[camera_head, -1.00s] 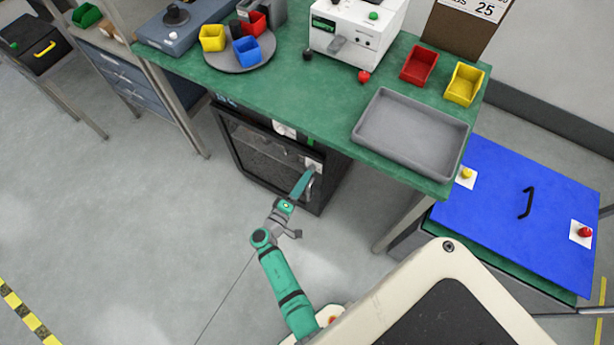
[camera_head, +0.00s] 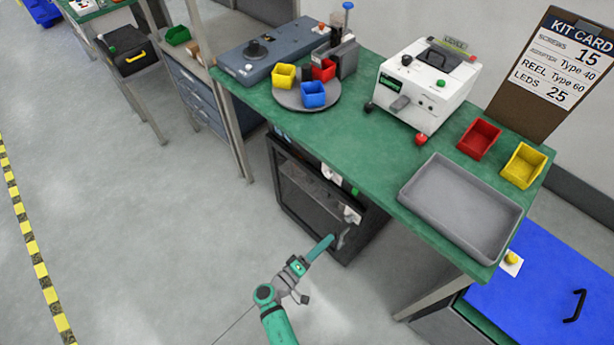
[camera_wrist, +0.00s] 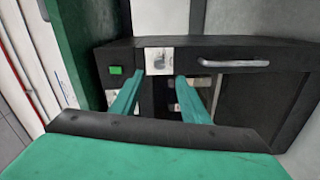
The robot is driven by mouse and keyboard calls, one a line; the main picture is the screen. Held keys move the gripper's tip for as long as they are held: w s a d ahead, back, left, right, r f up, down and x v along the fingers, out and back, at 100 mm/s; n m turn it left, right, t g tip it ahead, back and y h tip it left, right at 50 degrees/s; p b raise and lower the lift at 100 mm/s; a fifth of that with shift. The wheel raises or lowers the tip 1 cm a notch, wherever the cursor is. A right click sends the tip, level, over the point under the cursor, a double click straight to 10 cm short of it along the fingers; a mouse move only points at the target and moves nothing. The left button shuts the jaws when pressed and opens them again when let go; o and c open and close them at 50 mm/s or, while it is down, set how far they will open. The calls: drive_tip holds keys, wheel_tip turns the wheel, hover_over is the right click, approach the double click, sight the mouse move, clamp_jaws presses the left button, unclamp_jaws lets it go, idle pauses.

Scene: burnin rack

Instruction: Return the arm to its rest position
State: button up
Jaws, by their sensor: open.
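My arm reaches up from the bottom of the head view, and my gripper (camera_head: 331,238) is in front of the black cabinet (camera_head: 309,200) under the green workbench. In the wrist view my gripper's two teal fingers (camera_wrist: 160,92) are spread apart with nothing between them. Beyond them is the cabinet front with a grey bar handle (camera_wrist: 233,63), a green button (camera_wrist: 115,70) and a pale label (camera_wrist: 159,60). Whether the fingertips touch the cabinet front cannot be told.
The green workbench (camera_head: 365,150) carries a grey tray (camera_head: 460,205), a white machine (camera_head: 425,85), and small coloured bins. A blue panel (camera_head: 540,300) with a black handle lies at the right. Open grey floor (camera_head: 150,230) is to the left of my arm.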

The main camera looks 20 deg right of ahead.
drive_tip(key=s+a+f+n+y, duration=0.1)
drive_tip(key=s+a+f+y, duration=0.35)
drive_tip(key=s+f, duration=0.35)
drive_tip(key=s+a+r+t+y, duration=0.1)
drive_tip(key=s+a+t+y, duration=0.1)
drive_tip(key=s+a+y, duration=0.55)
drive_tip(key=s+a+r+t+y, duration=0.2)
drive_tip(key=s+a+r, duration=0.15)
drive_tip(key=r, duration=0.25)
drive_tip(key=s+a+r+t+y, duration=0.1)
drive_tip(key=s+a+r, duration=0.25)
drive_tip(key=r, duration=0.25)
wheel_tip(320, 180, up, 19)
drive_tip(key=s+a+m+t+y, duration=0.1)
drive_tip(key=a+m+t, duration=0.1)
drive_tip(key=m+t, duration=0.1)
drive_tip(key=shift+s+a+m+t, duration=0.15)
drive_tip(key=shift+s+m+t, duration=0.15)
drive_tip(key=shift+t, duration=0.1)
